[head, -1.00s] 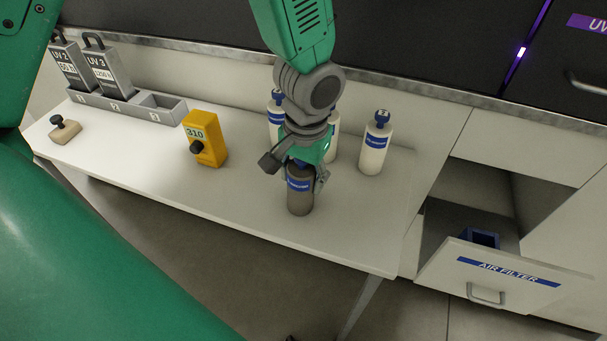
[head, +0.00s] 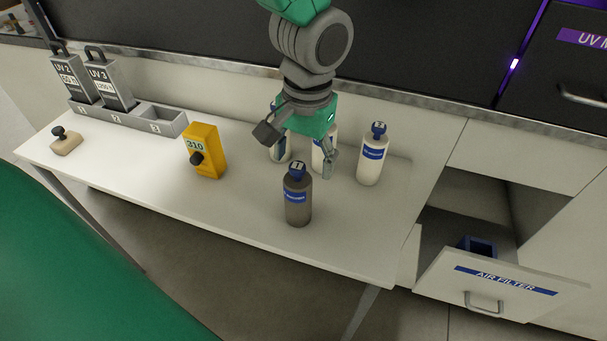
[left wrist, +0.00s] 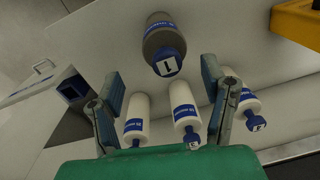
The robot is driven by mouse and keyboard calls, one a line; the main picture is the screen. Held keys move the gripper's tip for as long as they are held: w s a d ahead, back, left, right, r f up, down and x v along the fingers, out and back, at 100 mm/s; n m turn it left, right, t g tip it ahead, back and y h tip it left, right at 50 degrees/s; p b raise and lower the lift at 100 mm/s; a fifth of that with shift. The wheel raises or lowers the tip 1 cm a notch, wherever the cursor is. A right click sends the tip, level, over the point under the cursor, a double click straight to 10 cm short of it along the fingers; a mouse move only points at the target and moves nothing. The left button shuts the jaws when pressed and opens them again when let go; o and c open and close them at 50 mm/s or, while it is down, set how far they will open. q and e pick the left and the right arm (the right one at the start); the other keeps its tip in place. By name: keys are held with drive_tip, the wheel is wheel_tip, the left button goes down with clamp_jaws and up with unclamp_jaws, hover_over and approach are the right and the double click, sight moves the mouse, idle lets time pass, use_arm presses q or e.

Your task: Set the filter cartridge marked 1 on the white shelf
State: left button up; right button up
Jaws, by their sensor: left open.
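The filter cartridge marked 1 (head: 298,207) is dark grey with a blue band and blue cap. It stands upright on the white shelf (head: 240,218) near its front edge. In the left wrist view the cartridge (left wrist: 163,42) shows the 1 on its cap. My left gripper (head: 303,150) is open and empty, above and behind it, apart from it. In the left wrist view the spread fingers of this gripper (left wrist: 161,75) have the grey cartridge beyond their tips. My right gripper is not in view.
White cartridges (head: 373,160) stand behind, partly hidden by my left gripper. A yellow device (head: 204,155) marked 310, a grey rack (head: 132,122) and a stamp-like object (head: 66,142) are to the left. The AIR FILTER drawer (head: 500,292) is open at right.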

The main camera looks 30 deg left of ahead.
use_arm(q)
drive_tip(key=shift+d+r, duration=0.15)
drive_tip(key=shift+r, duration=1.75)
